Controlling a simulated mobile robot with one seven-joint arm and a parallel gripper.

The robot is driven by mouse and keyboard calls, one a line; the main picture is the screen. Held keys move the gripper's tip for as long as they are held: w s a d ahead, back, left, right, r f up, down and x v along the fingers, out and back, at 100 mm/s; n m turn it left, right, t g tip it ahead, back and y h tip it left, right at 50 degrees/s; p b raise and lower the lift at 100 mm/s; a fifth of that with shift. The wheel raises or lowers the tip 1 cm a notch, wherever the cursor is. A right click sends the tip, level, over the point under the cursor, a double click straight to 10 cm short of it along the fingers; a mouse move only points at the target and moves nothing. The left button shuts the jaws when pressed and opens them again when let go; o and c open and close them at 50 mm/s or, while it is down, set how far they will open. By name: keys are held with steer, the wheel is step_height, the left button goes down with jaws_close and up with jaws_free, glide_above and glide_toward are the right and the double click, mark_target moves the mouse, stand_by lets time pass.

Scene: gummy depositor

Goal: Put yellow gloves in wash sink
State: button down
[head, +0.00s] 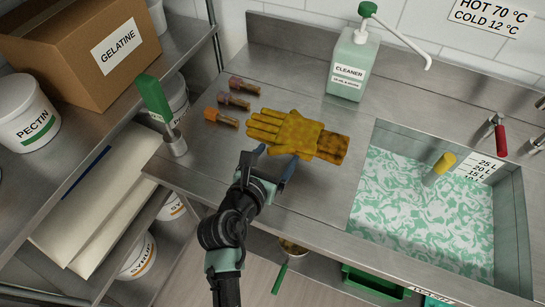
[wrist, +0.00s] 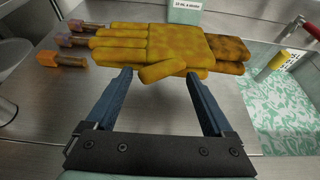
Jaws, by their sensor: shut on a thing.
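The yellow gloves (head: 292,133) lie flat with fingers to the left and a browner, blotchy cuff to the right, over the steel counter left of the sink. My gripper (head: 274,160) is at their near edge, shut on them, with its blue fingers spread either side of the thumb. In the wrist view the gloves (wrist: 190,48) cross in front of the fingertips (wrist: 160,78), which are partly hidden. I cannot tell whether the gloves touch the counter. The wash sink (head: 512,215), to the right, holds green and white liquid.
Several brown-handled tools (head: 233,101) lie left of the gloves. A cleaner bottle (head: 352,65) stands behind. A green-handled tool (head: 154,97) stands in a holder at the counter's left edge. A yellow item (head: 440,168) sticks up in the sink. Shelves with tubs are left.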

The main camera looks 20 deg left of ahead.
step_height(320, 180, down, 7)
steer(key=shift+f+b, duration=0.2)
steer(key=shift+b, duration=0.6)
steer(key=shift+f, duration=0.2)
jaws_free()
steer(key=shift+s, duration=0.1)
steer(key=shift+r, duration=0.25)
steer(key=shift+s, duration=0.4)
steer(key=v, duration=1.1)
steer(key=shift+r, duration=0.1)
